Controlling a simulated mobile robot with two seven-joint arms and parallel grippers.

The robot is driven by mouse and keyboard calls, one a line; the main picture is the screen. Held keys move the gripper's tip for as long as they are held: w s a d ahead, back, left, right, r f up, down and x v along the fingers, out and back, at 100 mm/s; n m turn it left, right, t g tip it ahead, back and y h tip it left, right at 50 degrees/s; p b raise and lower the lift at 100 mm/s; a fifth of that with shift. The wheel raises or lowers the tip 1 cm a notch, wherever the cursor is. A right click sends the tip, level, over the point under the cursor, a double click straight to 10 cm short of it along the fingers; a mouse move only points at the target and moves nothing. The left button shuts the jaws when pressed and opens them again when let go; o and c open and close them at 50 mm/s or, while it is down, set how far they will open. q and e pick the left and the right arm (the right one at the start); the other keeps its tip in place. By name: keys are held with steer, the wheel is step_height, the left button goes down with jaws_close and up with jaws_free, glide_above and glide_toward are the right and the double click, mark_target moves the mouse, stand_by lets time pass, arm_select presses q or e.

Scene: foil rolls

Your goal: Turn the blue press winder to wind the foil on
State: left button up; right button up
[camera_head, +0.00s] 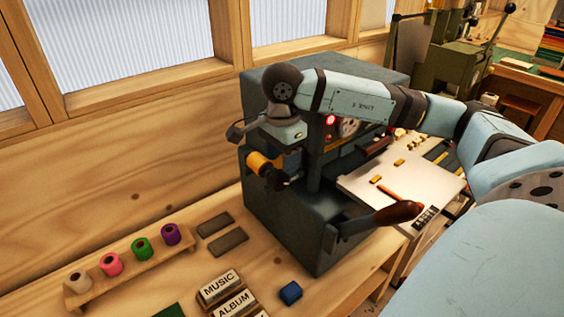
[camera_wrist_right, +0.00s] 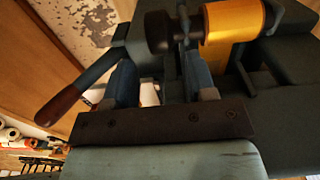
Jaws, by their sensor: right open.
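The blue-grey press (camera_head: 290,225) stands on the bench by the wall. A gold foil roll (camera_head: 260,161) sits on its left side, with the dark winder knob (camera_head: 277,181) at the roll's near end. My right gripper (camera_head: 284,152) reaches down over the roll and knob; its fingers are partly hidden there. In the right wrist view, the gripper (camera_wrist_right: 158,78) is open, its two fingers apart with nothing held. The winder knob (camera_wrist_right: 158,33) lies beyond the fingertips, roughly between them, and the gold roll (camera_wrist_right: 232,32) is to its right. My left gripper is not in view.
The press's brown-handled lever (camera_head: 398,212) sticks out at the front right. A wooden rack (camera_head: 130,276) with several coloured rolls, two grey bars (camera_head: 229,240), labelled blocks (camera_head: 219,287) and a blue block (camera_head: 290,292) occupy the bench front. A pale board (camera_head: 350,185) lies right.

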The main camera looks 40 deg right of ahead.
step_height(320, 180, up, 8)
steer(key=shift+f, duration=0.2)
stand_by(0.4)
